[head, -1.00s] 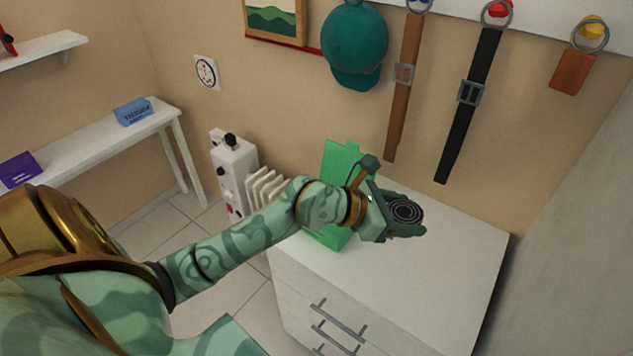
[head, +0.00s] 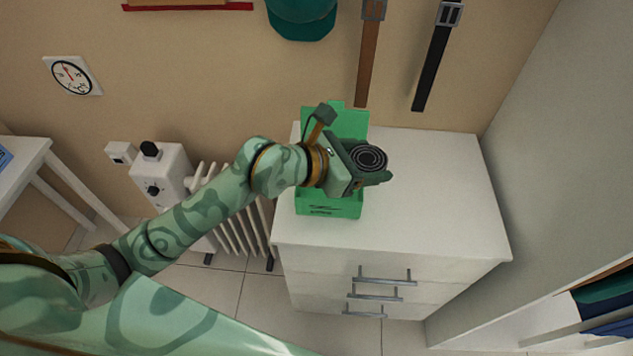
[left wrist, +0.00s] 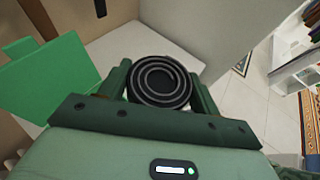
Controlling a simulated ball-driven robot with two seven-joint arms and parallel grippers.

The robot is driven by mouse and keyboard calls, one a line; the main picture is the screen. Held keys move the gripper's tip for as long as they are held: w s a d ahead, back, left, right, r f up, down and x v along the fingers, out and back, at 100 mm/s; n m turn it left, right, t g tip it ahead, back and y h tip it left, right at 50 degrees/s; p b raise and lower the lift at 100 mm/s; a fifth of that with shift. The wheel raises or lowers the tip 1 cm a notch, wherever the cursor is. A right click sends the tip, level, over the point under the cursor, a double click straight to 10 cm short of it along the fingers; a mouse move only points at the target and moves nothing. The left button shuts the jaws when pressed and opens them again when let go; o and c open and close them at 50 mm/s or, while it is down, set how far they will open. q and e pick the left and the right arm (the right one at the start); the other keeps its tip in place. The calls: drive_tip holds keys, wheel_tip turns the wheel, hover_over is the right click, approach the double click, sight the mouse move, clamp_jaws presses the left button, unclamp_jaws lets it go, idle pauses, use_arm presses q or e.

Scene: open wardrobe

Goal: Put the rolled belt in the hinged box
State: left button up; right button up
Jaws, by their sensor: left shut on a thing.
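The rolled belt (head: 367,158) is a dark flat coil. My left gripper (head: 366,164) is shut on it and holds it up by its sides, above the dresser. In the left wrist view the belt (left wrist: 160,81) sits between the two fingers of the gripper (left wrist: 160,88). The green hinged box (head: 331,208) stands on the left part of the dresser top, with its lid (head: 348,122) raised at the back. The lid also shows at the left of the left wrist view (left wrist: 48,82). My gripper and forearm cover the box's middle, so its inside is mostly hidden. My right gripper is out of view.
The white dresser (head: 430,200) has free room right of the box. A radiator (head: 235,215) stands left of it. A brown belt (head: 368,60) and a black belt (head: 432,65) hang on the wall behind, beside a teal cap (head: 302,18). A grey panel (head: 560,140) rises at right.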

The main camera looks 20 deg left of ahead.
use_arm(q)
drive_tip(key=w+a+f+b, duration=0.6)
drive_tip(key=a+f+b, duration=0.2)
drive_tip(key=a+f, duration=0.3)
drive_tip(key=shift+a+f, duration=0.15)
drive_tip(key=shift+f, duration=0.75)
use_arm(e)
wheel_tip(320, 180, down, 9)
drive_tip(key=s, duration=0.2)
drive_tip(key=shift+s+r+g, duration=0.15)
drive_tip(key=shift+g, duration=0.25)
use_arm(q)
drive_tip(key=shift+f, duration=0.55)
drive_tip(key=o, duration=1.1)
drive_tip(key=shift+c, duration=0.2)
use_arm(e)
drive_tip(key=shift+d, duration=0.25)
use_arm(q)
drive_tip(key=shift+r, duration=0.1)
